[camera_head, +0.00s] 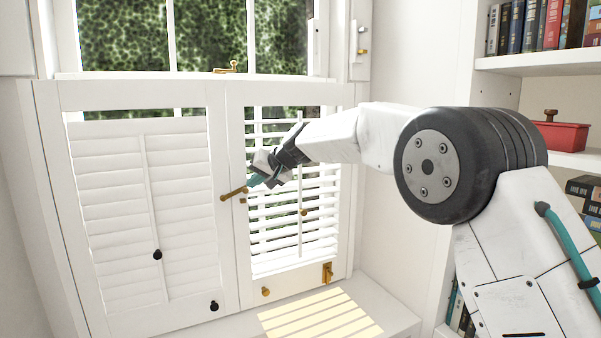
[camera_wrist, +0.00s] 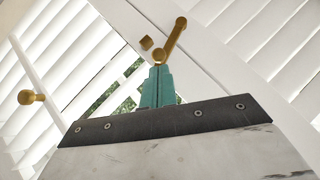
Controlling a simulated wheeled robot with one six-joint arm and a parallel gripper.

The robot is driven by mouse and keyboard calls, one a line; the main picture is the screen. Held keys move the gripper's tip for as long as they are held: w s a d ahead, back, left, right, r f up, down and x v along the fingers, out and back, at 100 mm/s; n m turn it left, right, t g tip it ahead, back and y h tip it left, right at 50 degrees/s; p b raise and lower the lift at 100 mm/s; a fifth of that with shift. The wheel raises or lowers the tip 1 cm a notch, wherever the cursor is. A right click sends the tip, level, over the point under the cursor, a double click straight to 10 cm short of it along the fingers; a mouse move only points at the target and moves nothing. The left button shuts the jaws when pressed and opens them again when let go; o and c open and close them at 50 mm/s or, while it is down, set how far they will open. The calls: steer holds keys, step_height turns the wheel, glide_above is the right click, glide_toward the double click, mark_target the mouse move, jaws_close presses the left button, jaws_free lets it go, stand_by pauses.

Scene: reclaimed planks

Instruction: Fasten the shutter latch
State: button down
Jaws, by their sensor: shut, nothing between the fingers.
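A brass latch bar (camera_head: 234,194) lies across the seam between the two shutters, rising slightly to the right. A small brass catch (camera_head: 243,201) sits just below its right end, apart from it. The bar (camera_wrist: 171,38) and the catch (camera_wrist: 146,43) also show in the wrist view. The left shutter (camera_head: 215,150) has closed slats, and the right shutter (camera_head: 236,240) has open slats. My gripper (camera_head: 254,181) is shut and empty, its teal fingertips close to the bar's right end. In the wrist view the fingertips (camera_wrist: 157,70) are at the bar's near end; whether they touch cannot be told.
A brass knob (camera_head: 304,211) is on the right tilt rod, and another knob (camera_head: 265,291) is on the lower rail. Black knobs (camera_head: 157,255) are on the left shutter. The sill (camera_head: 375,300) is clear. A bookshelf (camera_head: 540,62) with a red box (camera_head: 562,135) stands right.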

steer(key=shift+s+a+f, duration=0.35)
steer(key=shift+a+f, duration=0.05)
steer(key=shift+a, duration=0.25)
stand_by(0.4)
steer(key=s+d+r, duration=0.1)
steer(key=d+r, duration=0.5)
steer(key=d, duration=0.5)
steer(key=shift+s+d+r, duration=0.15)
steer(key=shift+s+r, duration=0.1)
steer(key=shift+s, duration=0.1)
